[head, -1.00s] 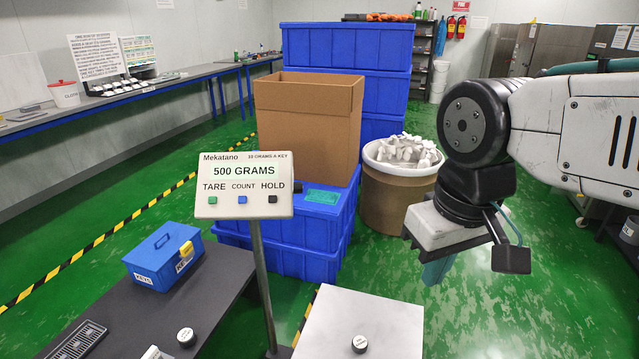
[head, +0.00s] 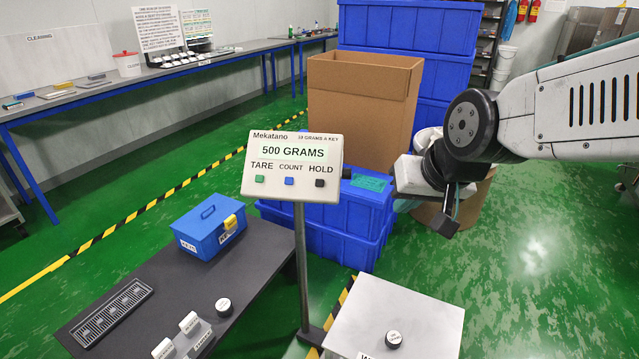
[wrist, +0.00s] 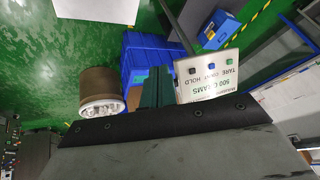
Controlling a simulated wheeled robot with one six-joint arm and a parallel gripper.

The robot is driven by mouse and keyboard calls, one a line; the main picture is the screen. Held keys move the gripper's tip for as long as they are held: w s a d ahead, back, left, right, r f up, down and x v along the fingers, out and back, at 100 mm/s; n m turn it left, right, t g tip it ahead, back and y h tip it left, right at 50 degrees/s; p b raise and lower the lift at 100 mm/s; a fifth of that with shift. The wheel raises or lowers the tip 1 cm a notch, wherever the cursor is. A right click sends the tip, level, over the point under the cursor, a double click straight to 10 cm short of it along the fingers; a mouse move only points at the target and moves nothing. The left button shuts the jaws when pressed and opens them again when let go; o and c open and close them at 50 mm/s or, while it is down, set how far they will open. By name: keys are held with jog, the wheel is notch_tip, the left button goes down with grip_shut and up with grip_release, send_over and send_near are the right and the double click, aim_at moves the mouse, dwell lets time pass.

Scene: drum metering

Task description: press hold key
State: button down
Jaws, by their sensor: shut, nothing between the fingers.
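The scale's indicator head (head: 292,166) stands on a grey post and reads "500 GRAMS". Below its display sit a green key under TARE, a blue key under COUNT and the black HOLD key (head: 320,183) at the right. My gripper (head: 404,204) is to the right of the indicator, mostly hidden behind my wrist. In the wrist view its dark green fingers (wrist: 153,84) are together and empty, beside the indicator's edge nearest the black HOLD key (wrist: 192,70). That view shows the indicator upside down. A gap shows between gripper and indicator in the head view.
A blue box (head: 209,229) with a yellow latch sits on the dark table (head: 140,268) at the left. A pale scale platform (head: 420,318) with a round weight is in front. Blue crates and a cardboard carton (head: 360,105) stand behind. Green floor is open at the right.

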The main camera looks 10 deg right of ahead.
aim_at(319, 184)
jog(key=w+a+f+m+t, duration=0.2)
jog(key=w+a+t, duration=0.3)
jog(key=w, duration=0.4)
jog(key=w+a+f+m+t+h, duration=0.1)
jog(key=w+a+f+m+t, duration=0.2)
jog(key=w+a+t, duration=0.3)
jog(key=w+a, duration=0.2)
jog(key=w, duration=0.2)
jog(key=shift+w+a+f+t, duration=0.15)
jog(key=shift+a+f+t, duration=0.15)
jog(key=shift+f, duration=0.1)
jog(key=shift+w+d+f, duration=0.25)
jog(key=shift+w+f, duration=0.75)
jog(key=shift+f, duration=0.05)
jog(key=shift+w+d+f, duration=0.25)
jog(key=shift+w+f, duration=0.75)
jog(key=shift+w, duration=0.05)
jog(key=shift+w+d+f, duration=0.25)
jog(key=shift+w+f, duration=0.75)
jog(key=shift+f, duration=0.05)
jog(key=shift+w+f, duration=0.1)
jog(key=shift+w+f, duration=0.2)
